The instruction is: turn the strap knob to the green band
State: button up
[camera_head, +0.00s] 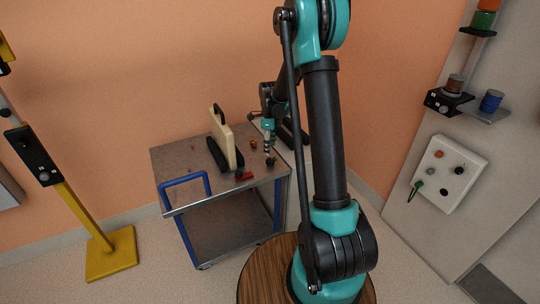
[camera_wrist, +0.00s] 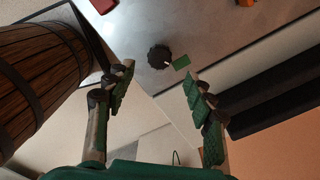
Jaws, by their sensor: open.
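The strap knob (camera_wrist: 159,56) is a dark, scalloped knob on the grey metal top of the cart. The green band (camera_wrist: 181,62) is a small flat green patch just right of the knob in the wrist view. In the head view, a small dark knob (camera_head: 271,161) shows near the cart top's right edge. My gripper (camera_wrist: 160,90) is open and empty, its two fingers spread, with the knob beyond and between the fingertips in the picture. In the head view my gripper (camera_head: 268,145) points down above the cart, close to the knob; contact cannot be told.
The cart (camera_head: 170,160) has a blue handle. A cream panel in a black base (camera_head: 225,148), a red block (camera_head: 244,176) and an orange piece (camera_head: 253,144) stand on it. A yellow stand (camera_head: 85,210) is left; a white knob panel (camera_head: 437,188) is right.

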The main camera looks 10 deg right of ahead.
jog(key=shift+r, duration=2.25)
jog(key=s+d+n+t, duration=0.2)
jog(key=s+n, duration=0.9)
jog(key=s, duration=0.4)
jog(key=s+d+r+n+t, duration=0.1)
jog(key=s+d+n+t, duration=0.1)
jog(key=s+n, duration=1)
jog(key=s, duration=0.3)
jog(key=shift+s+r, duration=0.25)
jog(key=shift+s, duration=0.15)
jog(key=shift+d, duration=0.1)
